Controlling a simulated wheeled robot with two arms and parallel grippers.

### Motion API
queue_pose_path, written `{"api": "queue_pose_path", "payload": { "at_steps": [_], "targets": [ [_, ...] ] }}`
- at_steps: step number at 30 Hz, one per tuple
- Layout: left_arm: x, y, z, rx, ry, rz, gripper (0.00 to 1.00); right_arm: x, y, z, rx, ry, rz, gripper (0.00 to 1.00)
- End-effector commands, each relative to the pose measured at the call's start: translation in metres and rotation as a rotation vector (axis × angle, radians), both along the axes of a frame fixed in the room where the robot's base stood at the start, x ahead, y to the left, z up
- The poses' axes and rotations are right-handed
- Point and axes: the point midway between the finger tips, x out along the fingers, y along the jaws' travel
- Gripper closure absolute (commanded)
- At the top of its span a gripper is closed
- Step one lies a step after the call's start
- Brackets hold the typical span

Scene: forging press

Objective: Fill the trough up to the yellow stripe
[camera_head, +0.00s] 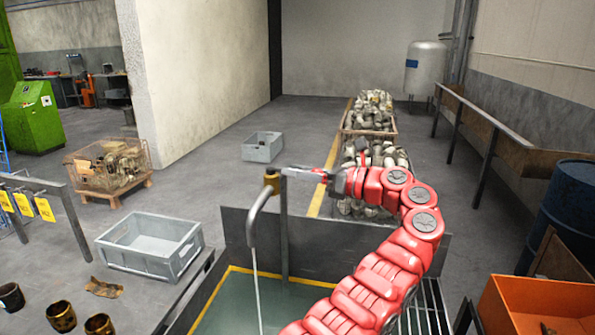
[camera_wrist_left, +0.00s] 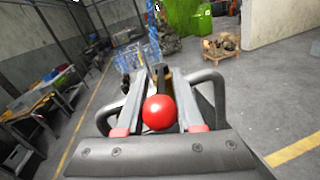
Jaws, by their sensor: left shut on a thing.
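The trough (camera_head: 330,250) is at the bottom centre of the head view, with dark walls and a yellow stripe (camera_head: 209,300) around its inside. Inside the stripe is a dark green surface (camera_head: 232,306); I cannot tell the gap between them. A bent grey spout (camera_head: 252,222) hangs over it from a brass valve (camera_head: 271,179) on a post. A thin pale stream (camera_head: 257,285) falls from the spout. My left gripper (camera_head: 318,174) is shut on the valve lever right of the valve. The lever's red knob (camera_wrist_left: 158,112) sits between its fingers (camera_wrist_left: 160,82). My right gripper is not in view.
Grey crates (camera_head: 150,246) (camera_head: 262,147) stand on the floor left of and behind the trough. Parts bins (camera_head: 370,112) stand behind it. A blue drum (camera_head: 566,212) and an orange bin (camera_head: 540,305) are at the right. Brass rings (camera_head: 60,316) lie lower left.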

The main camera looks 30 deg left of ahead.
Motion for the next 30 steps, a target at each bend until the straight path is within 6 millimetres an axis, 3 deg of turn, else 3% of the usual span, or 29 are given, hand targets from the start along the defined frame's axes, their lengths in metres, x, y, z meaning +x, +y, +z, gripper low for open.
{"api": "queue_pose_path", "payload": {
  "at_steps": [27, 28, 30],
  "targets": [
    [0.0006, 0.0002, -0.0003, 0.0, 0.0, 0.063, 1.0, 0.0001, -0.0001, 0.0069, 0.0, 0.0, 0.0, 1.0],
    [0.0006, 0.0003, -0.0003, 0.0, 0.0, 0.063, 0.6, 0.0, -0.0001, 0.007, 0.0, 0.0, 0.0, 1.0],
    [0.0006, 0.0002, -0.0003, 0.0, 0.0, 0.063, 0.48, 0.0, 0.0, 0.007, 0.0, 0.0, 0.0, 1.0]
  ]
}}
